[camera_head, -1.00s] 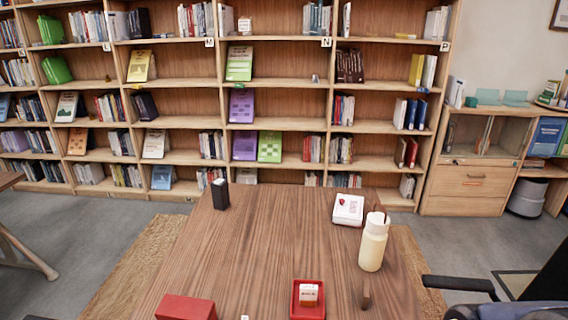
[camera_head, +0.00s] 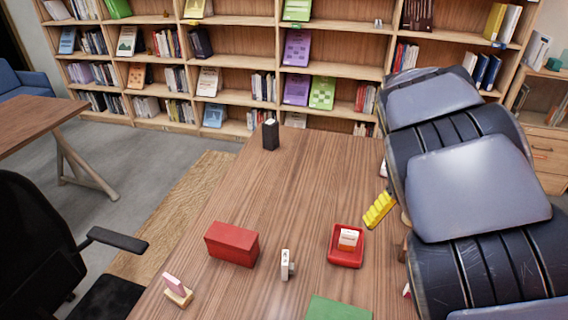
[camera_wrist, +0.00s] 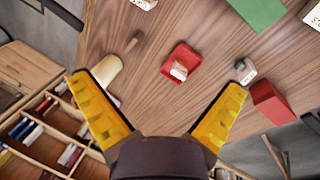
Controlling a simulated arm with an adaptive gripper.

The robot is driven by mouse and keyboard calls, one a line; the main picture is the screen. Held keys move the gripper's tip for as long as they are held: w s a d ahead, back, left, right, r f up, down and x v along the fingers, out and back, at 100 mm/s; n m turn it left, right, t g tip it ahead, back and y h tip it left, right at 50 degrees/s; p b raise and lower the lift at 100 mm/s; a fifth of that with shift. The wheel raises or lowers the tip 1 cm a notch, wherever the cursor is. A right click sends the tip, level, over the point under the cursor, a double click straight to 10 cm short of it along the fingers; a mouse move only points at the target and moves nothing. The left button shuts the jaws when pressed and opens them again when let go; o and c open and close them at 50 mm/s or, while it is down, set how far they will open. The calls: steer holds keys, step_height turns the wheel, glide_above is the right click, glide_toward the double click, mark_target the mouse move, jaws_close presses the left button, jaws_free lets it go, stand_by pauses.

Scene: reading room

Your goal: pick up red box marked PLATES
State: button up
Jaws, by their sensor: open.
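A red box (camera_head: 232,243) lies on the wooden table, left of the middle in the head view. No PLATES lettering can be read on it. It also shows at the right of the wrist view (camera_wrist: 270,100), just outside the right finger. My gripper (camera_wrist: 159,82) has its yellow fingers spread wide with nothing between them near the tips but the table and a red tray farther off. In the head view one yellow finger of my gripper (camera_head: 379,209) shows above the table, to the right of the box and well apart from it. My arm hides the table's right side.
The red tray (camera_head: 346,258) holds a small white-and-orange item. A small white object (camera_head: 287,264) stands between box and tray. A card holder (camera_head: 177,290), green sheet (camera_head: 338,309) and black holder (camera_head: 270,134) are also on the table. A cream bottle (camera_wrist: 107,70) shows in the wrist view.

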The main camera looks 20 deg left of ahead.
steer(key=w+a+f+n, duration=0.3)
steer(key=w+a+f, duration=0.3)
steer(key=n+y, duration=0.7)
steer(key=n, duration=0.2)
glide_toward(232, 235)
steer(key=shift+g, duration=0.4)
steer(key=x, duration=0.5)
steer(key=shift+w+d+f, duration=0.25)
steer(key=shift+w+d, duration=0.05)
steer(key=shift+s+a+f, duration=0.1)
steer(key=shift+a+f, duration=0.1)
steer(key=shift+a, duration=0.1)
steer(key=shift+x, duration=1)
steer(key=x, duration=0.4)
steer(key=shift+a+r, duration=0.1)
steer(key=shift+a, duration=0.1)
steer(key=shift+a+f, duration=0.15)
steer(key=shift+f, duration=0.4)
steer(key=shift+f, duration=0.2)
